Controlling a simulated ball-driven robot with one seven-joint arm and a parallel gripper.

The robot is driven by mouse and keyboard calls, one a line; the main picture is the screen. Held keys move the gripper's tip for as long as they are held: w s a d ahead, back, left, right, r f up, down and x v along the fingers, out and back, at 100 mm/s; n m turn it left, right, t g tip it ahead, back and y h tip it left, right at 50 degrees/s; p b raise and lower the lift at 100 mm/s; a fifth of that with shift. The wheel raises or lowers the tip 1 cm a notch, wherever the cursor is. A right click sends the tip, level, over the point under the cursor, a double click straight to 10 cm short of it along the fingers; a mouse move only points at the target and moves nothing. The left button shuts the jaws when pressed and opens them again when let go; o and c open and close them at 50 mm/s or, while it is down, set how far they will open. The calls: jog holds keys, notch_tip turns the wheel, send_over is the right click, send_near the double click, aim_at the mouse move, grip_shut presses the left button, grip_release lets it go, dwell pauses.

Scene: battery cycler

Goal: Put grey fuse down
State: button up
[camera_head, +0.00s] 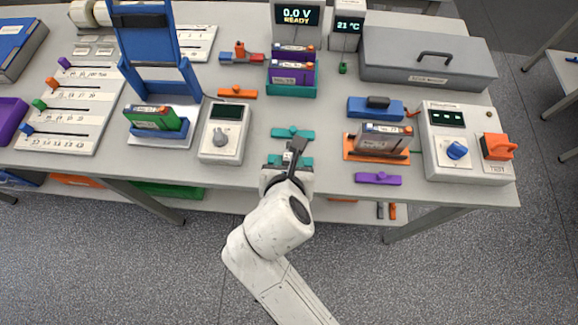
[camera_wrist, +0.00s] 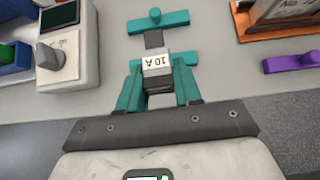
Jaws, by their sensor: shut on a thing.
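My gripper (camera_wrist: 157,72) has teal fingers and is shut on the grey fuse (camera_wrist: 156,64), one finger on each side. The fuse has a white label reading "10 A" and a dark end pointing away from my wrist. In the head view my gripper (camera_head: 291,161) and the dark fuse (camera_head: 296,147) are near the table's front edge, right of the grey-knobbed meter. I cannot tell whether the fuse touches the table. A teal bar with a round knob (camera_wrist: 172,20) lies just beyond the fuse; it also shows in the head view (camera_head: 292,132).
The white meter (camera_head: 224,132) stands to the left. An orange holder with a grey battery (camera_head: 383,139) and a purple bar (camera_head: 378,179) are to the right. Behind, a teal tray (camera_head: 291,91) holds purple batteries. Bare table (camera_head: 325,120) shows right of the teal bar.

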jog(key=shift+w+f, duration=0.2)
jog(key=shift+f, duration=1.55)
jog(key=shift+f, duration=0.45)
jog(key=o, duration=0.8)
jog(key=shift+r, duration=0.45)
jog(key=v, duration=1.2)
